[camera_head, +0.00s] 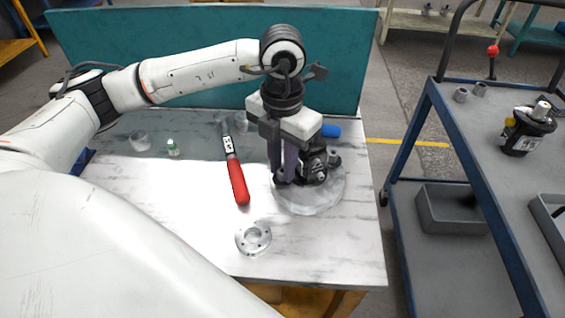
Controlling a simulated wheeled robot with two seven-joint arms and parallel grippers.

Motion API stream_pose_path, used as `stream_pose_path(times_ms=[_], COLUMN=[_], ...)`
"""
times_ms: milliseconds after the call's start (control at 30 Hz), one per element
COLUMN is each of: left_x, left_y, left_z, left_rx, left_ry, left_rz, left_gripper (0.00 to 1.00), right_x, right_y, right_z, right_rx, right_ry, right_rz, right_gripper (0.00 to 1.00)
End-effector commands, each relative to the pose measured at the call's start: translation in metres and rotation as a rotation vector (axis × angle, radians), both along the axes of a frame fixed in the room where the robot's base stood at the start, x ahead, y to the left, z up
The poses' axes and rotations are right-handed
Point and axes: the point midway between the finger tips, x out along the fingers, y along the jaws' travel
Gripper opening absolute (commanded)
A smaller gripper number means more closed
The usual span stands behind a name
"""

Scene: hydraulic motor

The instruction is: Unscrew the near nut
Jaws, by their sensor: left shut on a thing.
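The hydraulic motor (318,167) is a dark body on a clear round base (312,200) at the right part of the white table. My left gripper (283,178) points down at the left side of the motor, its fingers low and close to the base. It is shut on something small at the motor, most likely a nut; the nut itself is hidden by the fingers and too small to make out. My right gripper is not in view.
A red-handled tool (238,182) lies left of the motor. A metal flange ring (253,238) lies near the front edge of the table (180,225). A small bottle (173,148) and clear cup (139,140) stand at the left. A blue cart (480,130) stands at the right.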

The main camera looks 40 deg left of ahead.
Motion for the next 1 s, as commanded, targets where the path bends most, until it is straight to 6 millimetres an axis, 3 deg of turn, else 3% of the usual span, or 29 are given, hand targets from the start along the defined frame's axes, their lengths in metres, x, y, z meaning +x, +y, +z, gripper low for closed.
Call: stream_pose_path(times_ms=[67,567,1000], left_x=[0.000,0.000,0.001], left_y=[0.000,0.000,0.000], left_z=[0.000,-0.002,-0.003], left_rx=[-0.001,-0.001,0.000], left_ry=[0.001,-0.001,-0.001], left_rz=[-0.002,-0.055,-0.731], left_gripper=[0.27,0.27,0.27], right_x=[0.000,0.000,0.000], right_y=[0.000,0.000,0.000], right_z=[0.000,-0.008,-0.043], right_rx=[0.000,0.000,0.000], right_ry=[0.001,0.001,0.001], right_rz=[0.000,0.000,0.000], right_gripper=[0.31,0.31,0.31])
